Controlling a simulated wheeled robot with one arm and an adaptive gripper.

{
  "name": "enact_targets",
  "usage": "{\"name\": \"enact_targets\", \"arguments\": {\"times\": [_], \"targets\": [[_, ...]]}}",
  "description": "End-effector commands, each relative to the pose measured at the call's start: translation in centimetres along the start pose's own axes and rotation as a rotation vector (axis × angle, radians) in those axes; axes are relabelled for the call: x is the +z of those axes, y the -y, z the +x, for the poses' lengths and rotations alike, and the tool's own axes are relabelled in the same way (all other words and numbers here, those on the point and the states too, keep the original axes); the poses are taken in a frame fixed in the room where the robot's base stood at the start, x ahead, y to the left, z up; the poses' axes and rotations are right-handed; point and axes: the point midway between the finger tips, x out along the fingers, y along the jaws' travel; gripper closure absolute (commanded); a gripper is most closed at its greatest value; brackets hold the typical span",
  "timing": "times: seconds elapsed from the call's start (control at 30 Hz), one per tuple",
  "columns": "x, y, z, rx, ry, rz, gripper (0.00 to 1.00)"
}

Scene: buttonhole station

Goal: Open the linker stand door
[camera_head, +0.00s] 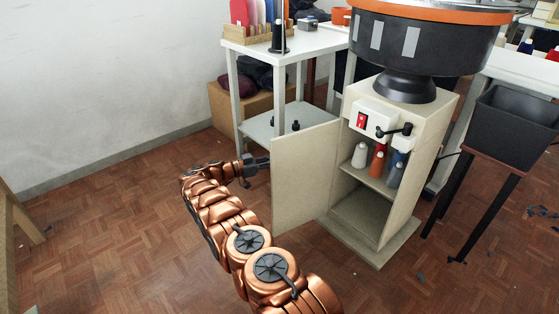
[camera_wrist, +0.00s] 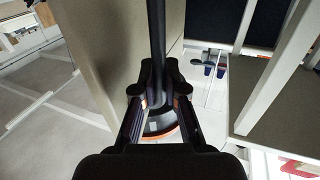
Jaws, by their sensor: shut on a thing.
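The linker stand (camera_head: 425,140) is a beige cabinet, and its door (camera_head: 305,180) stands wide open, swung out to the left. Inside are a shelf with several thread cones (camera_head: 378,165) and an empty lower compartment. My gripper (camera_head: 262,163) is at the outer face of the door near its free edge, and the door hides its fingertips in the head view. In the wrist view, my gripper (camera_wrist: 158,95) is shut on a dark upright bar, seemingly the door handle (camera_wrist: 157,45). The beige door panel (camera_wrist: 100,45) lies close on the left there.
A dark bowl with an orange rim (camera_head: 425,45) sits on top of the stand. A white table (camera_head: 285,43) with spools is behind the door. A black bin (camera_head: 510,125) on legs stands right. The floor (camera_head: 110,240) left is clear.

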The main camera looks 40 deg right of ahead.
Motion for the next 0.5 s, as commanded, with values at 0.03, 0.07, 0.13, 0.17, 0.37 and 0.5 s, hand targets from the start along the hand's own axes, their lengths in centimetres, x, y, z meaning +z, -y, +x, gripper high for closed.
{"name": "enact_targets", "arguments": {"times": [0.03,0.07,0.13,0.17,0.37,0.5], "targets": [[-0.03,0.07,-0.41,-0.004,-0.001,0.0,1.0],[-0.04,0.06,-0.48,-0.003,-0.001,0.0,1.0],[-0.05,0.06,-0.63,-0.003,-0.001,0.0,1.0],[-0.06,0.06,-0.68,-0.003,-0.001,0.0,1.0],[-0.09,0.09,-0.87,-0.006,-0.002,0.001,1.0],[-0.11,0.11,-0.93,-0.007,-0.002,0.001,0.84]]}}
